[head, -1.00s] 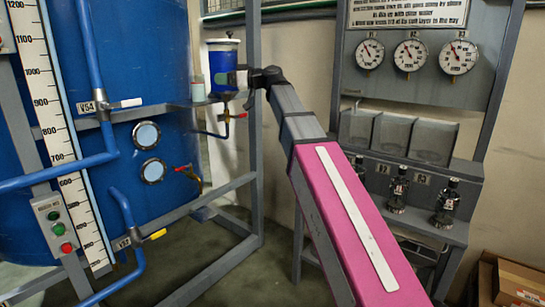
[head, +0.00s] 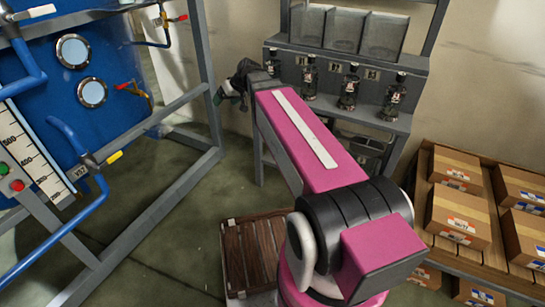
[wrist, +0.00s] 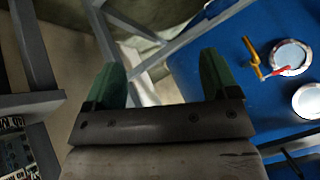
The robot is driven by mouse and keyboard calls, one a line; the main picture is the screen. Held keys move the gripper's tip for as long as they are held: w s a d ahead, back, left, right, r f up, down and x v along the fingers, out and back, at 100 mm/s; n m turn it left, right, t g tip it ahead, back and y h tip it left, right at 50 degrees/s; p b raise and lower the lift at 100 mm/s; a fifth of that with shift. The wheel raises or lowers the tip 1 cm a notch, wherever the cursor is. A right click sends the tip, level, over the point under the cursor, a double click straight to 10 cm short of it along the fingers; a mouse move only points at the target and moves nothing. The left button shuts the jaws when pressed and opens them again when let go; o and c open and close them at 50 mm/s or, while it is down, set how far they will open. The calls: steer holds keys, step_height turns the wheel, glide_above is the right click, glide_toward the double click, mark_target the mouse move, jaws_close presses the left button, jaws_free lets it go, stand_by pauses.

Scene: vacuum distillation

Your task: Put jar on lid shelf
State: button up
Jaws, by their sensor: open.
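My gripper (wrist: 162,78) is open, with its two green fingers wide apart and nothing between them in the wrist view. In the head view my gripper (head: 228,92) hangs at the far end of the pink arm, left of the grey rack. I cannot tell which surface is the lid shelf.
The blue tank (head: 75,45) stands at left in a grey frame (head: 145,125) with pipes and valves. Cardboard boxes (head: 458,213) fill the wooden shelf at right. A brown slatted crate (head: 250,250) stands low near my base. Floor (head: 175,220) between the frame and crate is clear.

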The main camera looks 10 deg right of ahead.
steer(key=s+d+f+m+g+h, duration=0.2)
steer(key=s+d+f+h, duration=0.1)
steer(key=s+d+f, duration=0.4)
steer(key=s+d+f+m+g+h, duration=0.2)
steer(key=s+d+f, duration=0.6)
steer(key=f, duration=0.5)
steer(key=shift+s+m+h, duration=0.5)
steer(key=shift+s+h, duration=0.3)
steer(key=shift+s, duration=0.1)
steer(key=shift+a+f, duration=0.1)
